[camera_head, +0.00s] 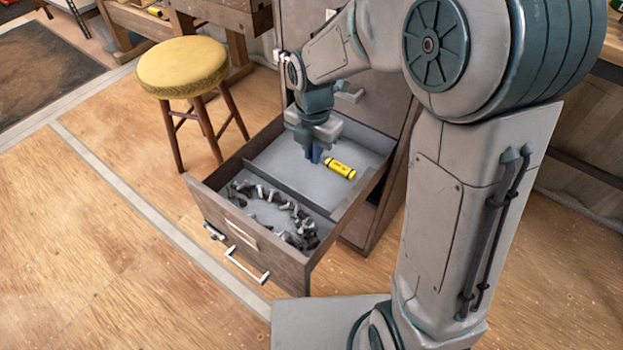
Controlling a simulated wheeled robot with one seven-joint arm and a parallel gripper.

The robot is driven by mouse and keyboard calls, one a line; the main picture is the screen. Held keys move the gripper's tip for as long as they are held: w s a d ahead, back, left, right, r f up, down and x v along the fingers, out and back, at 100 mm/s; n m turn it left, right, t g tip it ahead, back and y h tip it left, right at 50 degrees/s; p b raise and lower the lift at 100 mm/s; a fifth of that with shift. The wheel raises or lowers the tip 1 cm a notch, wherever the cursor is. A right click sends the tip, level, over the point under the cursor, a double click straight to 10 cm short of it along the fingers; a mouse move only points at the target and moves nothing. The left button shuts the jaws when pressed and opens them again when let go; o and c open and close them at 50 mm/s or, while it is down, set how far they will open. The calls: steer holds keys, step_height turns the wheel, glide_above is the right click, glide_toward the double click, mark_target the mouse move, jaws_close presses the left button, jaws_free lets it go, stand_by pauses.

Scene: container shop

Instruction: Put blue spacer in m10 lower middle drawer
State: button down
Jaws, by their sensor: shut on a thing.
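A wooden drawer (287,262) is pulled open from a cabinet. A divider splits it into a front and a rear compartment. I cannot read a label that tells which drawer it is. My gripper (314,149) points down over the rear compartment and is shut on a small dark blue piece, which looks like the blue spacer (314,156). The fingers hide much of it. It is low in the compartment; I cannot tell whether it touches the floor.
A yellow cylinder (340,167) lies in the rear compartment, just right of my gripper. Several dark and grey metal parts (284,214) fill the front compartment. A stool with a yellow seat (182,66) stands left of the drawer. The wooden floor in front is clear.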

mark_target(313, 187)
step_height(313, 187, down, 9)
steer(key=b, duration=0.3)
steer(key=shift+f, duration=0.15)
steer(key=shift+f, duration=0.2)
steer(key=c, duration=1.5)
jaws_free()
steer(key=shift+r, duration=0.1)
